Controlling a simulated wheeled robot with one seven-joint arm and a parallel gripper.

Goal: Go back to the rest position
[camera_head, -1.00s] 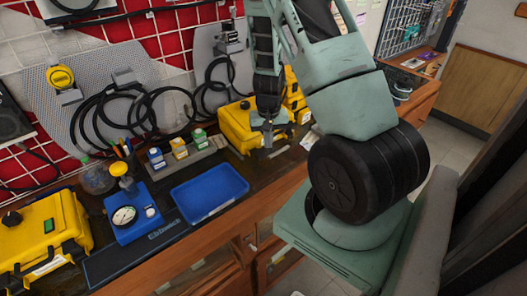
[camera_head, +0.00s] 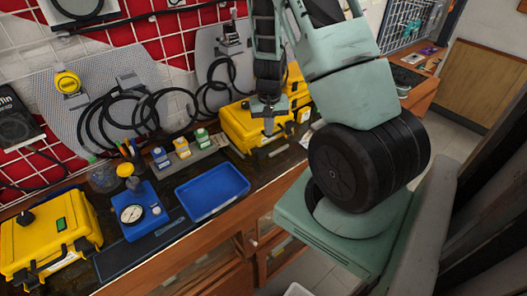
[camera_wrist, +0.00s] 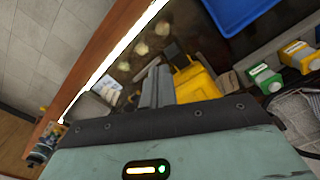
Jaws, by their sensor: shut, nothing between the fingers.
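My gripper (camera_head: 268,128) hangs from my raised arm in the head view, pointing down in front of a yellow case (camera_head: 243,124) at the back of the bench. In the wrist view my gripper (camera_wrist: 156,70) shows its two fingers together with nothing held. The yellow case (camera_wrist: 195,80) lies just beyond the fingers there. I cannot tell the exact gap between fingers and case.
A blue tray (camera_head: 222,208) lies empty on the wooden bench. A blue regulator unit with a gauge (camera_head: 131,213) and a yellow case (camera_head: 48,235) stand to its left. Small boxes (camera_head: 181,148) stand behind the tray. Black hoses (camera_head: 110,112) hang on the wall.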

